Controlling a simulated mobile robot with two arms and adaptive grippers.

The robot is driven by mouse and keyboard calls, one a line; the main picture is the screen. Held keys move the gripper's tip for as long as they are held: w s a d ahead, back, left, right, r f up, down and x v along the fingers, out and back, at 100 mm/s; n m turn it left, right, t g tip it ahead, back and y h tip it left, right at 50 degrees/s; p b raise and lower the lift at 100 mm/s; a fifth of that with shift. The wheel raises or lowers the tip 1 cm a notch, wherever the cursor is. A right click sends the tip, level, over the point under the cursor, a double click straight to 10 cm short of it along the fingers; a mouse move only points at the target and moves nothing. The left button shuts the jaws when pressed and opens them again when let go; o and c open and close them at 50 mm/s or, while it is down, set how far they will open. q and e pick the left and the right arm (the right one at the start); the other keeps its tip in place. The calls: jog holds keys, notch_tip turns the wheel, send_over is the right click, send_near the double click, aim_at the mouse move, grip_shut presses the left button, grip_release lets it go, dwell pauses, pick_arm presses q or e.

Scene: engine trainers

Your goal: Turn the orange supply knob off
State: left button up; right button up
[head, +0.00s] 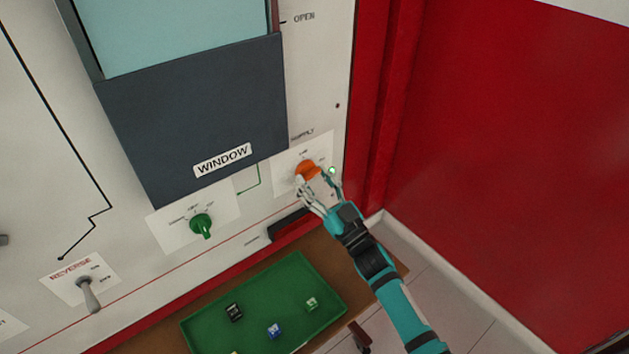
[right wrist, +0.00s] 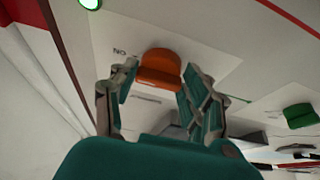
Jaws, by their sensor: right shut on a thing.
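The orange supply knob (head: 307,170) sits on a white label plate under the word SUPPLY on the panel. In the right wrist view the orange knob (right wrist: 159,67) shows between the fingertips, with the word ON printed beside it. My right gripper (head: 315,179) reaches up from the lower right, with one finger on each side of the knob, shut on it. A green indicator light (head: 332,170) glows just right of the knob. It also shows in the right wrist view (right wrist: 90,4). The fingers partly hide the knob's plate. My left gripper is not in view.
A green knob (head: 201,225) and a grey REVERSE lever (head: 88,295) are on the panel to the left. A dark WINDOW cover (head: 200,115) is above. A green tray (head: 262,310) with small blocks lies below. A red wall (head: 510,160) stands on the right.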

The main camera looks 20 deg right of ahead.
jog(key=shift+n, duration=0.3)
jog(key=n+y, duration=0.1)
jog(key=n, duration=0.1)
jog(key=n+g, duration=0.1)
jog(key=n+y, duration=0.1)
jog(key=n, duration=0.1)
jog(key=shift+d+n+g+y, duration=0.25)
jog(key=shift+n+g+y, duration=0.05)
jog(key=shift+g, duration=0.1)
jog(key=n+g, duration=0.1)
jog(key=n, duration=0.2)
jog(key=n+g+y, duration=0.1)
jog(key=n, duration=0.3)
jog(key=n+g+y+p, duration=0.1)
jog(key=n+g, duration=0.1)
jog(key=n, duration=0.1)
jog(key=shift+w+d+r, duration=0.15)
jog(key=shift+d+r, duration=0.1)
jog(key=shift+r, duration=0.15)
jog(key=n+g+p, duration=0.1)
jog(key=n, duration=0.2)
jog(key=shift+r, duration=0.1)
jog(key=shift+n+g+p, duration=0.5)
jog(key=shift+n+p, duration=0.3)
jog(key=shift+n, duration=0.4)
jog(key=o, duration=1.2)
jog(key=shift+c, duration=0.2)
